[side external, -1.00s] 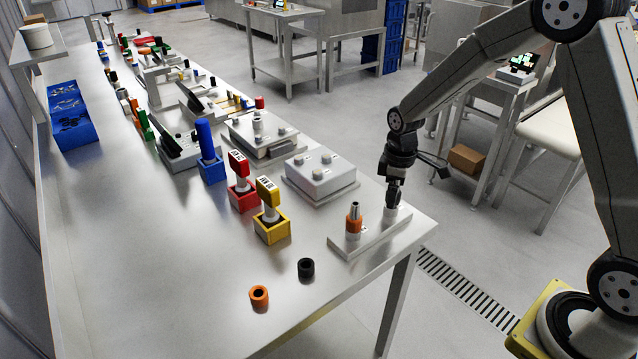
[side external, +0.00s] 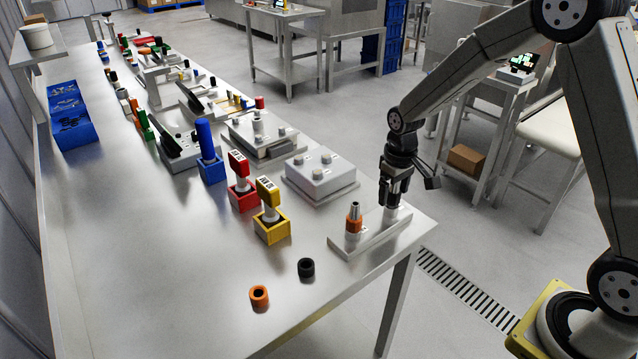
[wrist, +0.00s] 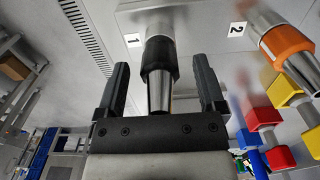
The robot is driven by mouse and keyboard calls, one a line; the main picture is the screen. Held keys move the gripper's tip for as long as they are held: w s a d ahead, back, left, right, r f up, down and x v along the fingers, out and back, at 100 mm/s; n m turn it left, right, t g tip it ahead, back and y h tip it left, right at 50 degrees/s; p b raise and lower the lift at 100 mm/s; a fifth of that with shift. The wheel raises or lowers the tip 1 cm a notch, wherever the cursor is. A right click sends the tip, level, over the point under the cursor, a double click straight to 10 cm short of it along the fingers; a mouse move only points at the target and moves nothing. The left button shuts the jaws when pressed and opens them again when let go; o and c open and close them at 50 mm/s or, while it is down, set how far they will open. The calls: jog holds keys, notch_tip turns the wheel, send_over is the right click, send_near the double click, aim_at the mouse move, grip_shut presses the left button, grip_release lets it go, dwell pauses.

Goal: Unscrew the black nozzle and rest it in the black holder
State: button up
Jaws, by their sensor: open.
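The black nozzle (wrist: 158,65) has a silver tip and sits on a white post marked 1. It stands between the two fingers of my gripper (wrist: 160,72), which is open around it with gaps on both sides. In the side view my gripper (side external: 388,202) points down over the right end of the fixture plate and largely hides the nozzle. The black holder (side external: 306,268) is a short, empty-looking ring on the table near its front edge, left of the plate.
An orange nozzle (side external: 353,218) stands beside on the same plate (side external: 368,236), at post 2. An orange ring holder (side external: 259,297) lies left of the black one. Yellow (side external: 271,228) and red (side external: 243,195) boxed stamps stand behind. The front left table is clear.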

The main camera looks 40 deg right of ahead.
grip_shut()
jog(key=shift+n, duration=3.1)
jog(key=n, duration=0.5)
jog(key=shift+n, duration=0.4)
jog(key=shift+n, duration=0.3)
jog(key=shift+r, duration=0.1)
jog(key=shift+r, duration=0.15)
